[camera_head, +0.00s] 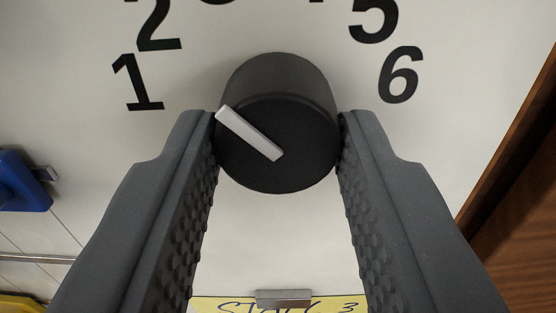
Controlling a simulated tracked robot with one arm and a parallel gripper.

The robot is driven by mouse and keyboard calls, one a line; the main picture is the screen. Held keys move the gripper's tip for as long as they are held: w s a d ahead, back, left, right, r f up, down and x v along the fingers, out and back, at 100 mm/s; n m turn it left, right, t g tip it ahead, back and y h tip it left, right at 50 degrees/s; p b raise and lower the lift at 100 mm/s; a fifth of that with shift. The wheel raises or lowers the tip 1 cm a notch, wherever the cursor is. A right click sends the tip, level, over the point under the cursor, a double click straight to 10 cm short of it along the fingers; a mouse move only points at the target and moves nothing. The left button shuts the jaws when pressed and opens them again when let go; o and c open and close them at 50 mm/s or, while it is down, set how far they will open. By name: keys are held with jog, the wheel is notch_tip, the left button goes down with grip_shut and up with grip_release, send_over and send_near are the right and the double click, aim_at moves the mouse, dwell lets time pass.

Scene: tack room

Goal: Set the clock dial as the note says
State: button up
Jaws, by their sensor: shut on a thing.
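The dial is a round black knob (285,88) with a white pointer bar (248,133), on a white face (278,240). The pointer aims up and left, roughly toward the 2 (158,27); the slanted view leaves its exact setting unclear. The 1 (137,82), 5 (374,20) and 6 (399,75) also show; figures between are cut off at the top. My gripper (278,135) is shut on the knob, one finger on each side. A yellow note (235,306) under a metal clip (284,298) shows handwriting ending in 3; its lower part is out of view.
A blue object (22,182) is at the left edge, and a yellow object (20,308) is at the bottom left corner. A metal rod (35,258) runs between them. A brown wooden edge (515,165) borders the face on the right.

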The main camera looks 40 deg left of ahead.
jog(key=shift+w+d, duration=0.1)
jog(key=shift+r+m+b, duration=0.15)
jog(key=shift+m+b, duration=0.65)
jog(key=shift+m, duration=2)
jog(key=o, duration=1)
